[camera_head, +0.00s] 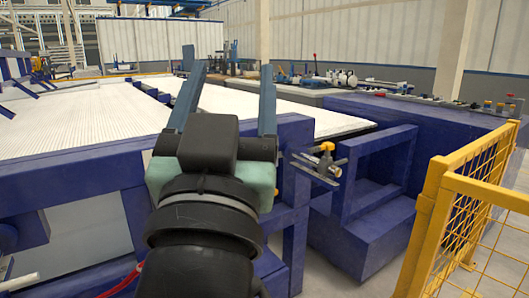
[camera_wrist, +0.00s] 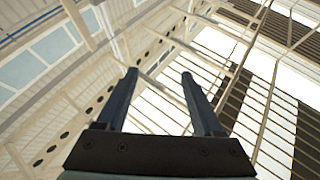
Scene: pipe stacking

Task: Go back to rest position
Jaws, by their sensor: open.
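My gripper (camera_head: 228,85) points up and away from me in the head view, in front of the blue machine frame. Its two long blue fingers stand well apart with nothing between them. In the wrist view my gripper (camera_wrist: 158,85) is also open and empty, with only the hall's roof beams and bright skylights behind it. No pipe is in its grasp.
A blue machine with a white ribbed bed (camera_head: 85,118) fills the left and middle. A blue box-like frame (camera_head: 375,185) stands right of my arm. A yellow mesh fence (camera_head: 470,200) is at the right edge.

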